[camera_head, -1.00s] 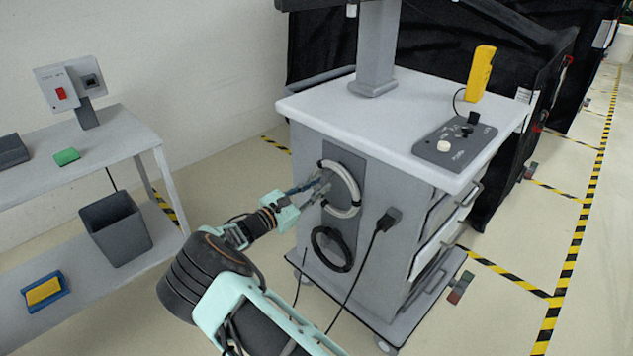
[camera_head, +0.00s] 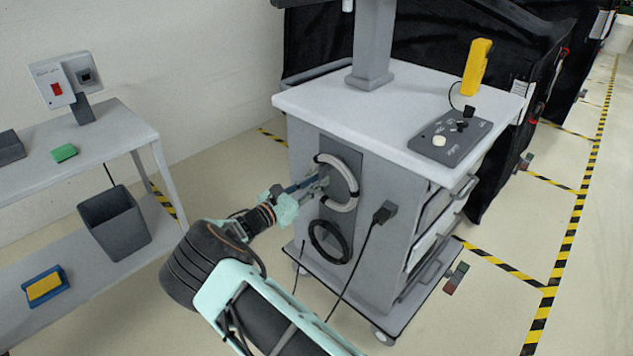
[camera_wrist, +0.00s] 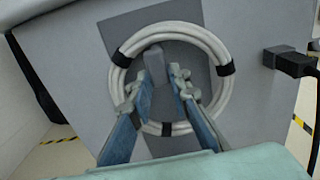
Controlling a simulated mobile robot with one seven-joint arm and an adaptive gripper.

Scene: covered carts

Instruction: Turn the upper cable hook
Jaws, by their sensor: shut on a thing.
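The upper cable hook (camera_wrist: 155,64) is a small grey block on the dark grey panel at the side of the cart. A white coiled cable (camera_wrist: 214,105) with black bands hangs around it; this coil also shows in the head view (camera_head: 352,199). My gripper (camera_wrist: 163,82) reaches inside the coil, its blue fingers on either side of the hook and shut on it. In the head view, my gripper (camera_head: 321,181) is at the upper coil, and its fingers largely hide the hook.
A black cable coil (camera_head: 344,256) hangs below the white one. A black plug (camera_head: 384,212) with a hanging cord sits at right on the cart (camera_head: 304,100). A side table (camera_head: 105,125) with a grey bin (camera_head: 128,236) stands at left. Floor between them is open.

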